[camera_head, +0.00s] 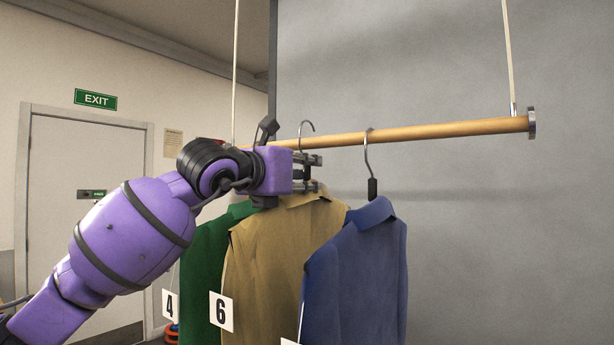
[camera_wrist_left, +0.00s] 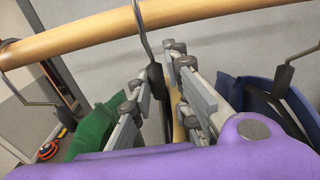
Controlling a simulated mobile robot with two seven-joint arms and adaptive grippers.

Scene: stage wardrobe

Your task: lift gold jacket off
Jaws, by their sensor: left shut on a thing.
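The gold jacket (camera_head: 268,255) with tag 6 (camera_head: 221,311) hangs upright from its hanger, between a green and a blue garment. My left gripper (camera_head: 312,172) is just above its collar, below the rail. In the left wrist view its fingers (camera_wrist_left: 158,77) are shut on the dark neck of the gold jacket's hanger (camera_wrist_left: 154,76). The hanger's metal hook (camera_head: 306,124) stands with its top a little above the wooden rail (camera_head: 430,131), with a gap showing under its curve. Whether the hook touches the rail is unclear. My right gripper is out of view.
A blue jacket (camera_head: 362,262) hangs close on the right, partly overlapping the gold one. A green garment (camera_head: 205,265) with tag 4 (camera_head: 170,304) hangs close on the left. The rail's end cap (camera_head: 531,123) is at the right, with bare rail before it.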

